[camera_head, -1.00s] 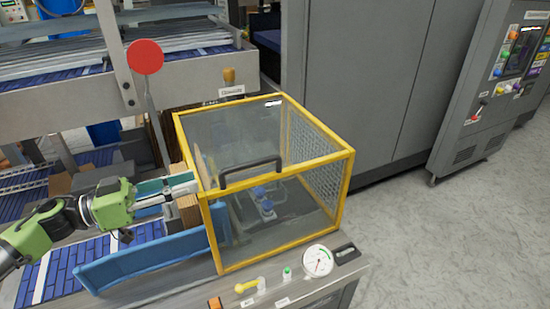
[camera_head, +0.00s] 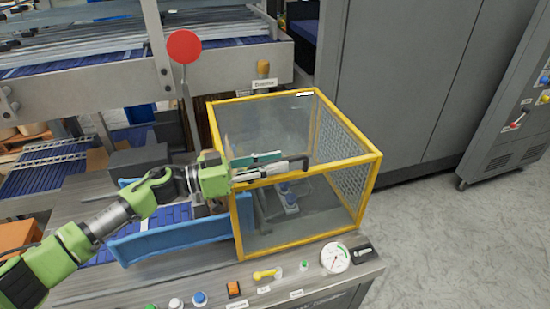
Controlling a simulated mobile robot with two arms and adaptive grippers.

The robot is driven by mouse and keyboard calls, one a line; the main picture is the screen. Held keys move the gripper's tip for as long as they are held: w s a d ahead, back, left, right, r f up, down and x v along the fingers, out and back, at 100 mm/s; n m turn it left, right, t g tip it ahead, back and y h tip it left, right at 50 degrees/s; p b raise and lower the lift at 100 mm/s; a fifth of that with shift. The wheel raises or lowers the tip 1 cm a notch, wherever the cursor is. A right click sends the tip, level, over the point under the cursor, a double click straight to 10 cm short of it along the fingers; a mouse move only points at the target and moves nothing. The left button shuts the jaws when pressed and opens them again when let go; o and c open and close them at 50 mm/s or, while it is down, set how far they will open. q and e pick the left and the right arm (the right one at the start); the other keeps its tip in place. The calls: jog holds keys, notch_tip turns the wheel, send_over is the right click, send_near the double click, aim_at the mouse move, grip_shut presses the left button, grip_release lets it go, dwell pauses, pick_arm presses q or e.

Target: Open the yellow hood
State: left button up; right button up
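The yellow hood (camera_head: 366,205) is a yellow-framed box with clear panels and mesh on its right side. It is closed on the machine top. Its black handle (camera_head: 306,162) is at the front edge of the top panel. My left gripper (camera_head: 280,163) reaches in from the left, with its fingers pointing right. The fingers overlap the handle in the picture and hide its left part. I cannot tell whether they touch it or how far apart they are. My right gripper is out of view.
A blue guide rail (camera_head: 180,240) lies left of the hood. A red disc (camera_head: 184,47) stands on a post behind. Grey floor (camera_head: 440,240) is clear at the right.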

pick_arm(q)
jog(key=shift+w+d, duration=0.1)
jog(key=shift+d, duration=0.25)
